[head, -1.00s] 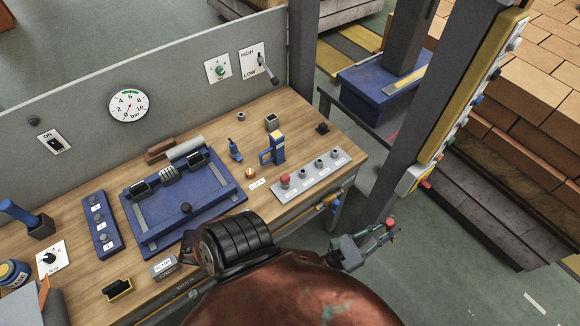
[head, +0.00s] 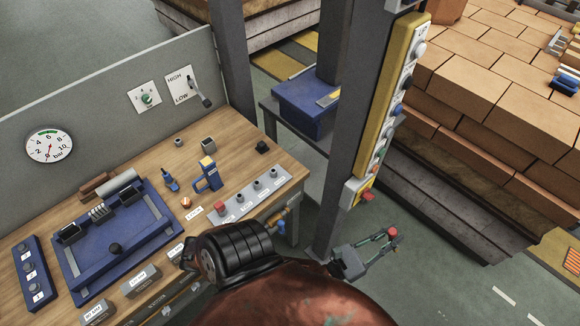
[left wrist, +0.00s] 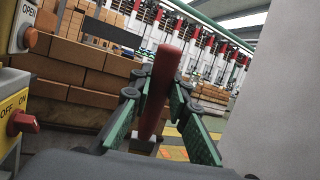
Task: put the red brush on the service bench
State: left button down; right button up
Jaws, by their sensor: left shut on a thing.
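My left gripper (head: 378,250) is shut on the red brush (left wrist: 158,92). In the left wrist view the brush shows as a red rod between the green-padded fingers, tilted slightly. In the head view only a small red end (head: 392,232) shows. The gripper is in the air over the floor, right of the wooden-topped bench (head: 236,149) and apart from it. The bench stands at left with a grey back panel (head: 110,120). My right gripper is not in view.
The bench holds a blue tray fixture (head: 130,238), a blue tool (head: 207,177) and a grey button strip (head: 248,198). A grey post with a yellow control box (head: 388,100) stands just behind the gripper. Brick stacks (head: 480,90) are at right. Some bare wood shows near the bench's back corner.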

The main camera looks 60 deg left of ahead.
aim_at(232, 134)
jog(key=u, duration=1.3)
